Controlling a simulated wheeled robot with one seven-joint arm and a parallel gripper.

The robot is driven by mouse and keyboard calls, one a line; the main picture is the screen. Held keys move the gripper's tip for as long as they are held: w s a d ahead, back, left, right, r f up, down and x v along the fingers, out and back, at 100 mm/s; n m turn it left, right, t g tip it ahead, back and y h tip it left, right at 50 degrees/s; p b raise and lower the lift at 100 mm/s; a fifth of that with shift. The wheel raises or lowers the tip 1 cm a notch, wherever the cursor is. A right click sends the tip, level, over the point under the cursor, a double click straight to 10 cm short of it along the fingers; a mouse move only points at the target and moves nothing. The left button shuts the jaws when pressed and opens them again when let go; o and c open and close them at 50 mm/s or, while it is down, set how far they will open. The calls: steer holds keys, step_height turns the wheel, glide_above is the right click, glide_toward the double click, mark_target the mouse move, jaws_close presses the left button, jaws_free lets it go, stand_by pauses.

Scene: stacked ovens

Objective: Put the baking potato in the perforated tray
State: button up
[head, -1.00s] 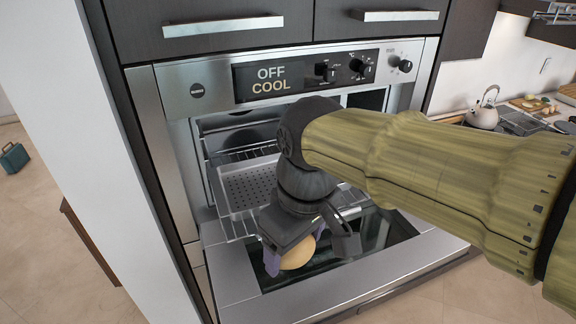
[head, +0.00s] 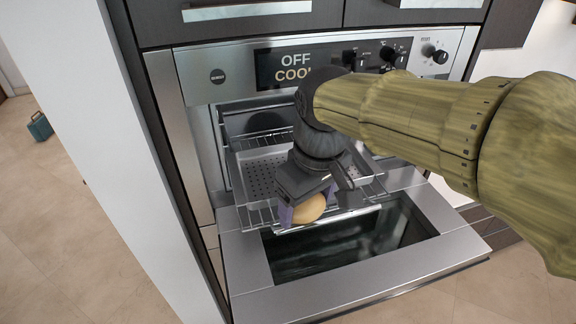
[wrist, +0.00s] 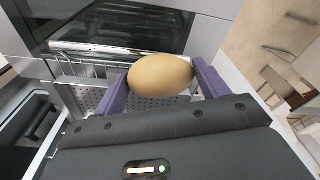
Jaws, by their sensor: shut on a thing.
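The baking potato (head: 309,209) is tan and oval. My gripper (head: 303,204) is shut on it, with a purple finger on each side of it in the wrist view, where the potato (wrist: 161,76) shows clearly. The perforated tray (head: 262,177) is a shallow grey metal pan with holes, on a wire rack pulled partly out of the oven. In the head view the potato is in front of the tray, near the rack's front edge. In the wrist view the tray (wrist: 93,97) shows below and left of the potato. My arm and gripper hide the tray's right part.
The oven door (head: 245,262) is folded down flat below the rack. The wire rack (head: 262,215) sticks out over it. The control panel (head: 283,66) reads OFF and COOL. A white wall panel (head: 75,110) stands close on the left.

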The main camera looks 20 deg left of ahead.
steer(key=shift+w+a+f+p, duration=0.5)
steer(key=shift+w+a+p, duration=0.85)
steer(key=shift+w, duration=0.7)
steer(key=shift+w+a+f+p, duration=0.55)
steer(key=shift+w+a+p, duration=0.75)
steer(key=shift+w, duration=0.8)
steer(key=shift+w+a+f+p, duration=0.5)
steer(key=shift+w+a+p, duration=0.8)
steer(key=shift+w, duration=0.75)
steer(key=shift+a+f, duration=0.1)
step_height(320, 180, down, 2)
steer(key=shift+s+f+p, duration=0.1)
steer(key=shift+p, duration=0.7)
steer(key=shift+w+a+f+p, duration=0.1)
steer(key=shift+w+f+p, duration=0.1)
steer(key=shift+f+p, duration=0.4)
steer(key=shift+f, duration=0.15)
